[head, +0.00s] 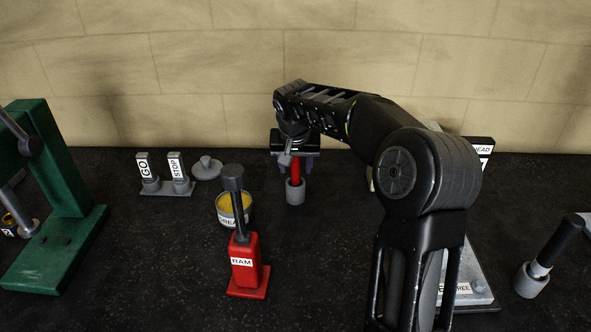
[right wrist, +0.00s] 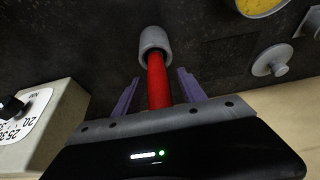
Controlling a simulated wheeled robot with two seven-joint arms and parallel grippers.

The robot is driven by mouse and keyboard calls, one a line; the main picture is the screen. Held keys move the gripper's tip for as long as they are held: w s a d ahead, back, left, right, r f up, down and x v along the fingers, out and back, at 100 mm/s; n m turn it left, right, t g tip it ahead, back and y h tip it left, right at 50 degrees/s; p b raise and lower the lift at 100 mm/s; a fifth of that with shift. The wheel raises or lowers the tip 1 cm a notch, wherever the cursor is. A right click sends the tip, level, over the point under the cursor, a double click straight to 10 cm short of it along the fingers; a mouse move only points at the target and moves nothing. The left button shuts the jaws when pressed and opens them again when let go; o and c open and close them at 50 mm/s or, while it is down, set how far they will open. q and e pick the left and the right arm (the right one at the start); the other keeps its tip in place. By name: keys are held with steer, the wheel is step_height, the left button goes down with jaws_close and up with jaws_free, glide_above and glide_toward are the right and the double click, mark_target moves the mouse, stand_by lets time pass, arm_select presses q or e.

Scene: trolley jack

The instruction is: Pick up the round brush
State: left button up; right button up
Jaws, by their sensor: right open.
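A red handle (head: 296,170) stands upright in a grey cup (head: 295,194) near the middle of the bench; it looks like the round brush, but any bristles are hidden in the cup. My right gripper (head: 294,164) is over it at the handle's upper part. In the right wrist view the red handle (right wrist: 157,80) lies between the two purple fingers of the open gripper (right wrist: 158,76), with visible gaps on both sides. The grey cup (right wrist: 155,42) is beyond the fingertips. My left gripper is not in view.
An open tin of yellow grease (head: 233,207) and the red RAM block (head: 245,265) stand left of the cup. A grey lid (head: 207,169) and GO/STOP stand (head: 167,188) are farther left, then a green frame (head: 60,190). A black-handled tool (head: 560,243) stands in a cup far right.

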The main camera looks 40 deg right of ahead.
stand_by(0.3)
jaws_close()
stand_by(0.4)
